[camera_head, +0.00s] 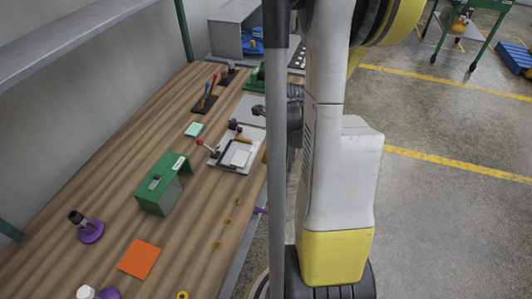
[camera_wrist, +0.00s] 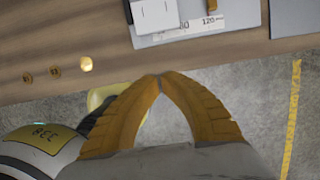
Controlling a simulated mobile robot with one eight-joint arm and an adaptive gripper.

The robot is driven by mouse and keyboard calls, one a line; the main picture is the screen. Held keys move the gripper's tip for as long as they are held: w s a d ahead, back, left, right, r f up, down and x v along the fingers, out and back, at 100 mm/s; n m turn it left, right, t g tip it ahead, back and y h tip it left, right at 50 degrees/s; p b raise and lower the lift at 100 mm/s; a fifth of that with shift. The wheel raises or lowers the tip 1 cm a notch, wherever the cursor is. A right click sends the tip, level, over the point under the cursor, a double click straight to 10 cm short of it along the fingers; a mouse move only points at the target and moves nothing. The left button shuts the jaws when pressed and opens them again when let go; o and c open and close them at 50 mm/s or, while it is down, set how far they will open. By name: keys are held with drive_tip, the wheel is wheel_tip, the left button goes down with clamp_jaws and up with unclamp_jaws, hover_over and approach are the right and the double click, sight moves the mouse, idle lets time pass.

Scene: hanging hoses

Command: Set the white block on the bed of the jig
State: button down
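The jig (camera_head: 225,163) is a light grey plate on the bench, with a red-knobbed lever at its left and an orange bar at its back. A white block (camera_head: 240,158) appears to lie flat on this plate. In the wrist view, the block (camera_wrist: 155,14) shows at the top, cut by the frame edge, above a printed scale on the jig plate (camera_wrist: 228,22). My gripper (camera_wrist: 160,77) has two orange fingers with their tips together and nothing visible between them. In the picture it is below the jig, over the floor beyond the bench edge. The head view does not clearly show it.
Brass rings (camera_head: 228,221) lie along the bench edge. A green housing (camera_head: 158,186) stands left of the jig. An orange square (camera_head: 139,259), a teal pad (camera_head: 193,130) and a purple-based part (camera_head: 90,232) lie on the bench. A grey cabinet (camera_head: 228,38) stands at the back.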

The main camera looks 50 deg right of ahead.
sight(242, 161)
drive_tip(key=b+x, duration=0.1)
drive_tip(key=x, duration=0.3)
drive_tip(key=shift+f, duration=0.15)
drive_tip(key=w, duration=0.1)
drive_tip(key=w+b, duration=0.1)
drive_tip(key=w+a, duration=0.1)
drive_tip(key=shift+a+f, duration=0.15)
drive_tip(key=shift+f, duration=0.1)
drive_tip(key=shift+w+a+r, duration=0.1)
drive_tip(key=shift+w+a, duration=0.1)
drive_tip(key=shift+w, duration=0.25)
drive_tip(key=shift+w+a+b, duration=0.15)
drive_tip(key=shift+w+a, duration=0.1)
drive_tip(key=shift+w, duration=0.35)
drive_tip(key=shift+w+a+b, duration=0.1)
drive_tip(key=shift+w+a, duration=0.15)
drive_tip(key=shift+w, duration=0.35)
drive_tip(key=shift+w+a+b, duration=0.15)
drive_tip(key=shift+w+a, duration=0.1)
drive_tip(key=shift+w, duration=0.35)
